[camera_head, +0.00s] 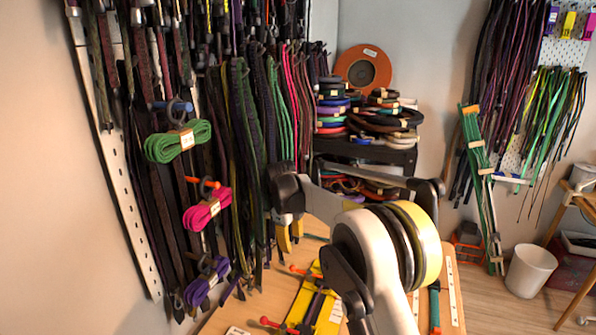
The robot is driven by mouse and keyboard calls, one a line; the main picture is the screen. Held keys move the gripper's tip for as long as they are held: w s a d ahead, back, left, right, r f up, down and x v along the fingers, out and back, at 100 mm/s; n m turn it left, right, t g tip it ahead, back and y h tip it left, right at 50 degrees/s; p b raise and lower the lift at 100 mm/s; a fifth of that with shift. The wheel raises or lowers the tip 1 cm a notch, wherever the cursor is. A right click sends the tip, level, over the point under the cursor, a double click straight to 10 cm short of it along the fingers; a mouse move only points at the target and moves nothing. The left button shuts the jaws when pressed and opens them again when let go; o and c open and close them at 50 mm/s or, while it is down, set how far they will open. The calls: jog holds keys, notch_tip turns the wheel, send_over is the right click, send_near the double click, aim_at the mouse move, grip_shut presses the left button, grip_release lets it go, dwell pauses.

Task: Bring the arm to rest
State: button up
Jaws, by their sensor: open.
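My arm rises from the bottom right of the head view, with a large pale joint banded in black and yellow. It bends back to the left toward the hanging cords. My gripper (289,231) appears small below the dark wrist, pointing down in front of the cords. Its fingers look apart, with nothing seen between them. The wrist and the cords behind partly obscure its shape.
Bundled green (178,141), pink (207,209) and purple (206,281) cords hang at left. A yellow board (318,308) lies on the wooden table below my arm. Coiled cords (385,118) fill a black shelf behind. A white bin (530,270) stands on the floor at right.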

jog(key=s+d+r+n+t+y, duration=0.1)
jog(key=s+d+r+n+t, duration=0.1)
jog(key=s+d+r+n, duration=1.05)
jog(key=s+d+n+t, duration=0.1)
jog(key=s+d+n, duration=0.2)
jog(key=s, duration=0.6)
jog(key=s+d+n+t, duration=0.1)
jog(key=s+d+n, duration=0.2)
jog(key=s, duration=0.6)
jog(key=s+d+n, duration=0.3)
jog(key=s+n, duration=0.2)
jog(key=s, duration=0.5)
jog(key=shift+d+f+t, duration=0.2)
jog(key=shift+d+t, duration=0.1)
jog(key=shift+t, duration=0.1)
